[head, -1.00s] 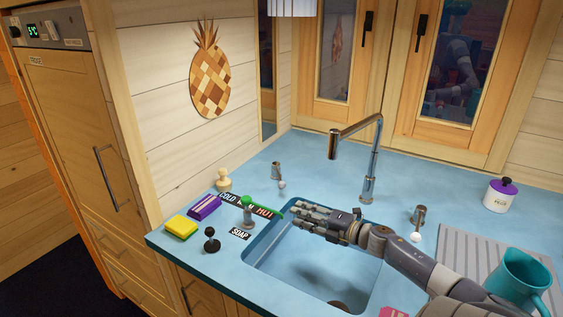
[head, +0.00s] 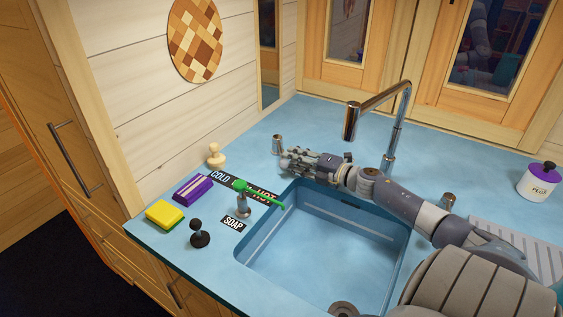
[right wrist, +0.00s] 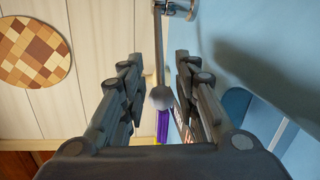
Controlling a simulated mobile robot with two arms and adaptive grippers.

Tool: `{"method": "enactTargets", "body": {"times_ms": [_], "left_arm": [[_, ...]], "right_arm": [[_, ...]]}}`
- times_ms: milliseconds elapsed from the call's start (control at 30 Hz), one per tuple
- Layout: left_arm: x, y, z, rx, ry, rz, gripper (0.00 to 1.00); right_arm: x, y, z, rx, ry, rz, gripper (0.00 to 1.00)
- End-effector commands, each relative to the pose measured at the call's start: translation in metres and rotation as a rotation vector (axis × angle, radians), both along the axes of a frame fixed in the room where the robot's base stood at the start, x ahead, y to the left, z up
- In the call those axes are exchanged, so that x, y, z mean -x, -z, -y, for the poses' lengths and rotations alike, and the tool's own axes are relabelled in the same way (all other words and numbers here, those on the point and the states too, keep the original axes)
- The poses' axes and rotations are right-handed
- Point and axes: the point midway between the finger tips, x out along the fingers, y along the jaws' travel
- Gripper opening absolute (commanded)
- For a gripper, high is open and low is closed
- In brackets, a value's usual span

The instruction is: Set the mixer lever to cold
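A green lever (head: 262,196) tops a short chrome post (head: 243,206) beside the sink. Its arm points right, its tip past HOT on a black label strip (head: 221,177); COLD is at the strip's left end. A SOAP label (head: 232,224) lies in front. My right gripper (head: 285,162) is above the counter at the sink's back left corner, behind the green lever and apart from it. In the right wrist view its fingers are open, with a grey ball-ended rod (right wrist: 160,96) between them, running from a chrome fitting (right wrist: 180,8). Contact cannot be told. My left gripper is out of view.
A chrome post (head: 277,146) stands just behind the gripper. A yellow sponge (head: 165,214), purple block (head: 193,190), black knob (head: 200,234) and pale wooden knob (head: 216,155) stand left. The tall faucet (head: 395,130) rises behind the sink (head: 320,250).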

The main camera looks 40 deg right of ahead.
Motion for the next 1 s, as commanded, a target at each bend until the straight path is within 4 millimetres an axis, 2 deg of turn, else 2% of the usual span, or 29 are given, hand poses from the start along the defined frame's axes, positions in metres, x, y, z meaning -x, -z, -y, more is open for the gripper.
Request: {"method": "enactTargets", "body": {"times_ms": [33,133,300,400,867,1000], "left_arm": [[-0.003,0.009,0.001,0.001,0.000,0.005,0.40],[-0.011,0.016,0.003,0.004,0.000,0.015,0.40],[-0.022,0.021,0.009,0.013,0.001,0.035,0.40],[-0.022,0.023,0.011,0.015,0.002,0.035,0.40],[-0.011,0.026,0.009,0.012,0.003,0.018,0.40],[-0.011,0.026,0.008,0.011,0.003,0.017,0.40]], "right_arm": [[-0.008,0.004,-0.002,-0.001,-0.002,0.004,0.29],[-0.021,0.005,-0.004,0.000,-0.001,0.004,0.29],[-0.038,0.006,-0.007,-0.001,-0.001,0.002,0.29],[-0.044,0.007,-0.008,-0.002,0.000,0.002,0.29],[-0.051,0.007,-0.010,-0.001,0.000,0.000,0.29],[-0.051,0.007,-0.010,-0.001,0.000,0.000,0.00]]}}
